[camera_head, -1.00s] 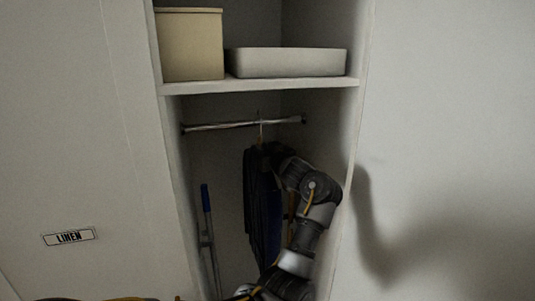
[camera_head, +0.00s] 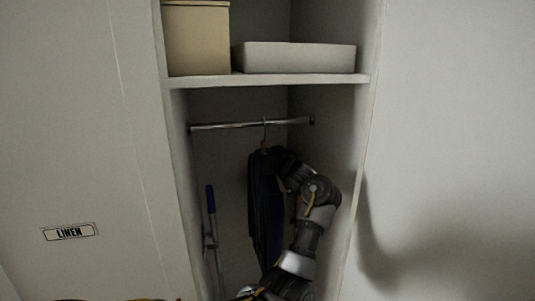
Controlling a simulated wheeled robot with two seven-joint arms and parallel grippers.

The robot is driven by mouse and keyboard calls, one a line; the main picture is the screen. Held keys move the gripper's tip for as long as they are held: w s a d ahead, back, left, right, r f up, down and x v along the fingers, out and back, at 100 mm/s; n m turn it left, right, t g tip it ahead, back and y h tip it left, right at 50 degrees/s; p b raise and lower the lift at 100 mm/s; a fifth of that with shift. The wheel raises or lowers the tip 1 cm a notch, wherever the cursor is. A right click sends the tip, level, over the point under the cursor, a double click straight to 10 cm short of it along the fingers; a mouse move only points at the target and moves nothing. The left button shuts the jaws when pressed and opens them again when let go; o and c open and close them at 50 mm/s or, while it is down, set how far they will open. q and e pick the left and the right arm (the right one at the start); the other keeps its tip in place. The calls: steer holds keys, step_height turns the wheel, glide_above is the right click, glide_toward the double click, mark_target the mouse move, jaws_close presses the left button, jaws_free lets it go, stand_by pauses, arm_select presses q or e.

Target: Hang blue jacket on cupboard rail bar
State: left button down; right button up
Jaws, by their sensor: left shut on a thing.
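The dark blue jacket (camera_head: 264,205) hangs upright on a hanger (camera_head: 265,143) inside the cupboard. The metal rail bar (camera_head: 235,125) runs across under the shelf. The hanger's hook shows at the bar, right of its middle; whether the bar bears its weight cannot be told. My left gripper (camera_head: 279,165) is at the upper right of the jacket, shut on it; its fingertips are mostly hidden by the dark cloth and my wrist. My left arm rises from the bottom along the jacket's right side. My right gripper is not in view.
A shelf (camera_head: 270,80) above the bar carries a beige box (camera_head: 196,40) and a low white tray (camera_head: 293,57). A blue-handled pole (camera_head: 211,200) stands left of the jacket. The cupboard's right wall is close to my arm.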

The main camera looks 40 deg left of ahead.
arm_select(q)
steer(key=shift+w+d, duration=0.1)
steer(key=c, duration=1.4)
jaws_free()
steer(key=shift+r, duration=0.1)
steer(key=shift+o, duration=0.4)
steer(key=shift+s+d+f+b, duration=0.25)
steer(key=shift+d+f+b, duration=0.05)
steer(key=shift+d+b, duration=0.15)
steer(key=b+v, duration=0.3)
steer(key=v, duration=0.6)
steer(key=shift+s+d+r+b, duration=0.25)
steer(key=shift+d+r+b, duration=0.05)
steer(key=shift+d+b, duration=0.1)
